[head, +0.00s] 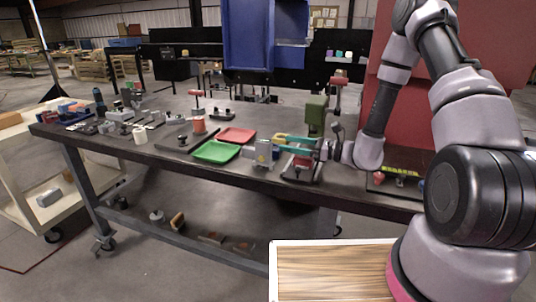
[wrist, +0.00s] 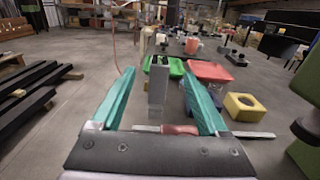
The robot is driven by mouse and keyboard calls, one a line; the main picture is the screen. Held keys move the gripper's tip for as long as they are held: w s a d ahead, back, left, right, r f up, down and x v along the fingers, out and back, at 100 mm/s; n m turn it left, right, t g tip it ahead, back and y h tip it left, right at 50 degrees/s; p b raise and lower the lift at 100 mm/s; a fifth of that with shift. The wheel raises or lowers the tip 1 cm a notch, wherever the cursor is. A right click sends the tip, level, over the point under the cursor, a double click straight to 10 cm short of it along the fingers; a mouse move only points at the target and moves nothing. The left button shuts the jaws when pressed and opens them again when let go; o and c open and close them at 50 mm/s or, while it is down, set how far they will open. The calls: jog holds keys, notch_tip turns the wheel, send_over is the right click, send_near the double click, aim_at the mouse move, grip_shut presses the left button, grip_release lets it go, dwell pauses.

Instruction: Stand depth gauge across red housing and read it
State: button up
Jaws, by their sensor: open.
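My gripper (wrist: 160,75) is open, its two teal fingers apart; in the head view it is over the right part of the table (head: 310,144). In the wrist view, a red piece (wrist: 180,130), likely the red housing, shows just beyond my gripper body, with pale metal bar (wrist: 255,134) on either side. Its lower part is hidden. In the head view a red block (head: 303,163) sits under the fingers on a dark base. I cannot make out the depth gauge for certain. A grey upright block (wrist: 157,88) with black knobs appears between the fingers, farther off; nothing is gripped.
A yellow block with a round hole (wrist: 243,105) stands right of the fingers. A green tray (head: 214,152) and a red tray (head: 237,135) lie left of my gripper. A green post-like device (head: 316,113) stands close behind. Several small parts crowd the table's left end.

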aim_at(260, 140)
jog(key=x, duration=1)
jog(key=shift+w+a+f, duration=0.15)
jog(key=shift+a+f, duration=0.15)
jog(key=shift+f, duration=0.1)
jog(key=shift+c, duration=0.3)
grip_shut()
